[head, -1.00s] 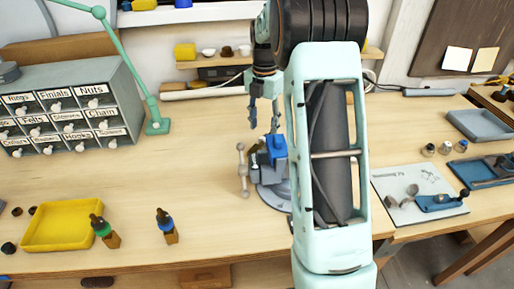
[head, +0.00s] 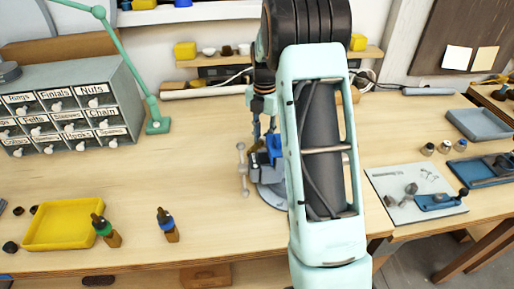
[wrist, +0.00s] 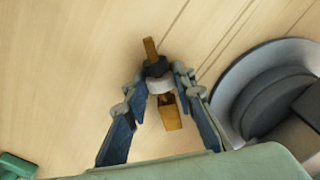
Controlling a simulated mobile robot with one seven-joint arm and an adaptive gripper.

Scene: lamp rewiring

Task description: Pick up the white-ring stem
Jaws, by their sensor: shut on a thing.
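The white-ring stem (wrist: 160,85) is between the two fingers of my gripper (wrist: 157,80) in the wrist view. It has a brass rod at one end, a black collar, a white ring and a brown block at the other end. The fingers are shut on it near the collar and ring. In the head view my gripper (head: 264,130) is down in front of the vise (head: 274,152), and the stem is hard to make out there. I cannot tell whether the stem still touches the table.
A green-ring stem (head: 104,230) and a blue-ring stem (head: 167,225) stand at the front left by a yellow tray (head: 62,224). A labelled drawer cabinet (head: 72,108) stands at the back left. A grey mat (head: 399,205) with parts lies right. The table's left middle is clear.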

